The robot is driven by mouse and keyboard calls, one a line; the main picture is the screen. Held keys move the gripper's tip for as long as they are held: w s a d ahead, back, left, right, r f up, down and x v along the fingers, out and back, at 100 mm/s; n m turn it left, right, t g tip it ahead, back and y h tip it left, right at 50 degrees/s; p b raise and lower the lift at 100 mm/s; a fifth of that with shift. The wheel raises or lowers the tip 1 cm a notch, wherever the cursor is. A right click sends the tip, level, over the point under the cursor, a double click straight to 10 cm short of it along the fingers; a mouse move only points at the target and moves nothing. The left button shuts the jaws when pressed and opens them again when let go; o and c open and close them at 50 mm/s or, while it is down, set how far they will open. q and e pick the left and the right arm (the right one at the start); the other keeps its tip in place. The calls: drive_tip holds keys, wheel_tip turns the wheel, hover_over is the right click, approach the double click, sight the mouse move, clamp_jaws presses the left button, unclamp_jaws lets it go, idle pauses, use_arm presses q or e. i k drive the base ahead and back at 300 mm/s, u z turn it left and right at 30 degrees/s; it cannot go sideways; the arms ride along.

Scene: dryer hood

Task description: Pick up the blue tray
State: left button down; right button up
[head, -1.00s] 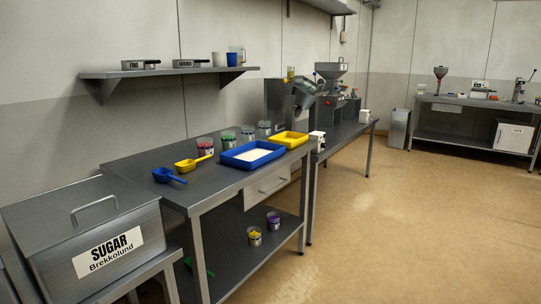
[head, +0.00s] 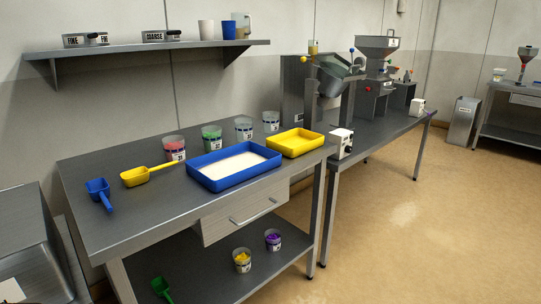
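The blue tray (head: 237,179) lies flat on the steel table (head: 130,222), near its front edge, with a layer of white material inside. A yellow tray (head: 296,143) sits just to its right, close beside it. Neither of my grippers shows in the head view.
A yellow scoop (head: 137,177) and a blue scoop (head: 99,192) lie left of the blue tray. Several cups, including one with red contents (head: 174,149), stand behind it. A drawer (head: 243,212) is below the tabletop. The floor (head: 400,220) at right is clear.

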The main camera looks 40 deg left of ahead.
sight(219, 171)
drive_tip(key=u, duration=0.7)
drive_tip(key=i, duration=1.05)
drive_tip(key=u, duration=1.3)
drive_tip(key=i, duration=0.25)
drive_tip(key=u, duration=0.25)
